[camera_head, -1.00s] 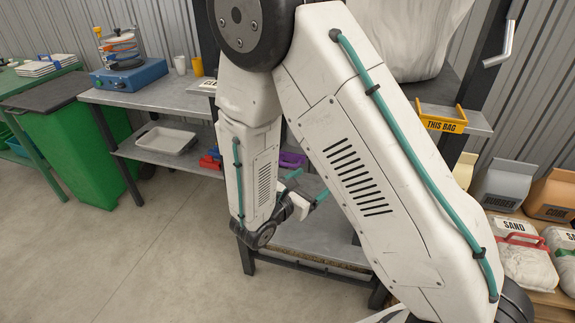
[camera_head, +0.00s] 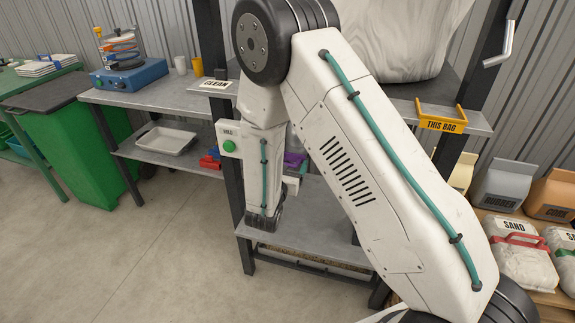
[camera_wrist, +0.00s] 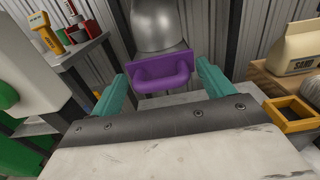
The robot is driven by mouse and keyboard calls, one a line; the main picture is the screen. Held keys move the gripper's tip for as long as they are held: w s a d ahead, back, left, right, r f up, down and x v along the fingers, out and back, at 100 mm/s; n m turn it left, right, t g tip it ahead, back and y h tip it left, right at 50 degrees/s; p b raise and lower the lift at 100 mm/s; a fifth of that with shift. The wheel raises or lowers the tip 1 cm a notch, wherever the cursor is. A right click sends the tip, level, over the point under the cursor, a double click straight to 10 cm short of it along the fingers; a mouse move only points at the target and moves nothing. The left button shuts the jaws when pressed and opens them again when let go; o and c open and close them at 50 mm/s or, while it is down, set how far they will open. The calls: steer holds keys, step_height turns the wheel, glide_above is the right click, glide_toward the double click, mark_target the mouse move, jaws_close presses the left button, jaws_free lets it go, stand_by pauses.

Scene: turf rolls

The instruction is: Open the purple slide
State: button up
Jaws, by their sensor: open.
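The purple slide (camera_wrist: 160,62) shows in the wrist view as a flat purple plate with a looped handle at its front. It sits below a grey metal spout (camera_wrist: 158,25). My gripper (camera_wrist: 160,88) has its two teal fingers wide apart, one on each side of the handle and nearer the camera. Nothing is between the fingertips that I can see touching them.
A post carries a box with a green button marked HOLD (camera_head: 229,146). A yellow THIS BAG bracket (camera_head: 442,118) stands at the right. A grey lower shelf (camera_head: 310,236) lies under my gripper. Sand bags (camera_head: 523,260) are at the right; a green bin (camera_head: 70,150) is at the left.

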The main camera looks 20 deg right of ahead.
steer(key=c, duration=1.2)
steer(key=shift+c, duration=0.4)
steer(key=shift+v, duration=2.85)
steer(key=o, duration=1.3)
steer(key=v, duration=0.7)
steer(key=shift+s+a, duration=0.25)
steer(key=shift+s, duration=0.05)
